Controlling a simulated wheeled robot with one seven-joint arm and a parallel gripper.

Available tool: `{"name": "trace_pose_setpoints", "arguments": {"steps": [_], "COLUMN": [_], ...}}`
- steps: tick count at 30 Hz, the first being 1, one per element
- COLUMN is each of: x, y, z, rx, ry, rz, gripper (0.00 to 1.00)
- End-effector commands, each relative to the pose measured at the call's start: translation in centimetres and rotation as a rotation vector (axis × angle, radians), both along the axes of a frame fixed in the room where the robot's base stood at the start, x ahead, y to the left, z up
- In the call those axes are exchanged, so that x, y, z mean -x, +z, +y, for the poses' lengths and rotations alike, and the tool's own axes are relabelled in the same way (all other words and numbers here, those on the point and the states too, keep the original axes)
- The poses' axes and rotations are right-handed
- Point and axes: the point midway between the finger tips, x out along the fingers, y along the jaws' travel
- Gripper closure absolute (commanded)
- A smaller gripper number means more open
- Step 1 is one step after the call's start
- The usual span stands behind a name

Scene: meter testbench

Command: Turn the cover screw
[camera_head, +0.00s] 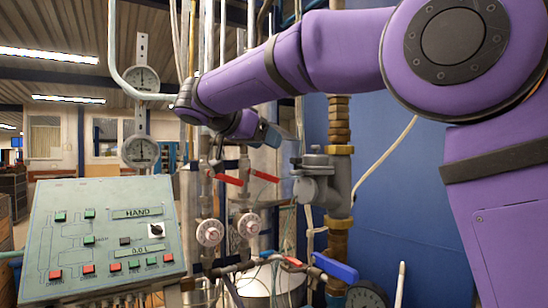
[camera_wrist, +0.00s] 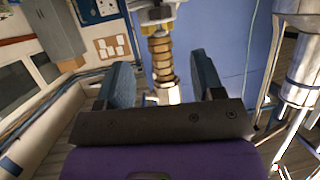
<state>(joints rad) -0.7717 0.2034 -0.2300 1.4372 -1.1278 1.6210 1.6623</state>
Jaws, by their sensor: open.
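The cover screw cannot be made out in either view. A grey metal meter body (camera_head: 318,185) with a small round cap (camera_head: 316,150) on top sits beside the vertical brass pipe, right of centre in the head view. My gripper (camera_head: 280,134) is up and to the left of this cap, apart from it, at the end of the purple arm. In the wrist view my gripper (camera_wrist: 160,72) has its two blue-grey fingers spread wide. A brass threaded fitting (camera_wrist: 162,55) shows in the gap beyond them, and nothing is visibly held.
A control panel (camera_head: 105,232) with buttons stands at the left. Red-handled valves (camera_head: 230,180) and round handwheels (camera_head: 210,232) are on pipes left of the meter body. A blue lever (camera_head: 335,266) and a dark gauge (camera_head: 366,296) lie below. A blue wall (camera_head: 410,200) stands behind.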

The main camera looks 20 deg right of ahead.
Motion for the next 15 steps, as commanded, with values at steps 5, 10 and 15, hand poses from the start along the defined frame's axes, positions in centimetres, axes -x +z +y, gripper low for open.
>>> {"name": "trace_pose_setpoints", "arguments": {"steps": [5,10,15], "x": [-0.9,-2.1,-3.3], "y": [-0.9,-2.1,-3.1], "z": [-2.0,-4.5,-6.7], "rx": [0.001,0.001,0.001], "ry": [-0.003,-0.002,0.0], "rz": [0.001,0.002,0.002], "gripper": [0.39,0.39,0.39]}}
